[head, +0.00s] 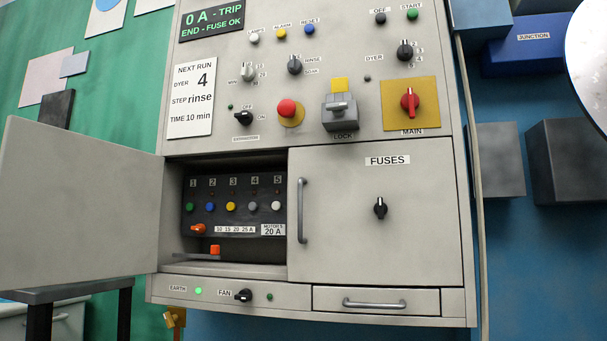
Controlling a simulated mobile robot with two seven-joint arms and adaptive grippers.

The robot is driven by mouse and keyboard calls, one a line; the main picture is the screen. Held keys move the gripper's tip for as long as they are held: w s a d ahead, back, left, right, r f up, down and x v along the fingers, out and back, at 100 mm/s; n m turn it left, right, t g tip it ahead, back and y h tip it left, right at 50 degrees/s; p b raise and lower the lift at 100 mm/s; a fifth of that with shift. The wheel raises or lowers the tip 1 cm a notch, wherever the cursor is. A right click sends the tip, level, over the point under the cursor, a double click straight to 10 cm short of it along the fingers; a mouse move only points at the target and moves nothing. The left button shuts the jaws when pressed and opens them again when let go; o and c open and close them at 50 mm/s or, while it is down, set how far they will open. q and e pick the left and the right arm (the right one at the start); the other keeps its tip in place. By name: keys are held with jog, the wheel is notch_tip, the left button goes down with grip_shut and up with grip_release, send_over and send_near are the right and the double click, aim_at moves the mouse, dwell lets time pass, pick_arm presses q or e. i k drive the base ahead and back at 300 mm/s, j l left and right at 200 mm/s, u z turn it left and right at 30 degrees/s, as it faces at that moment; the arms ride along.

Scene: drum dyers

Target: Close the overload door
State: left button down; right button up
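The overload door (80,205) is a plain light-grey panel on the left of the control cabinet. It stands wide open, swung out to the left from its hinge side at the compartment's left edge. The open overload compartment (225,255) shows a dark panel with buttons numbered 1 to 5, an orange knob (198,229) and a small orange block (215,250) on a lever near the floor. No handle shows on the visible face of the door. Neither of my grippers is in view.
The fuses door (420,225) beside the compartment is shut, with a vertical bar handle (302,210). A shut drawer (375,300) is below it. A dark table (65,295) stands under the open door. A pale rounded object (590,65) cuts into the right edge.

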aim_at(75, 207)
jog(key=i+j+u, duration=0.1)
jog(key=j, duration=0.25)
jog(key=i+j, duration=0.3)
jog(key=i+j+u, duration=0.15)
jog(key=j, duration=0.25)
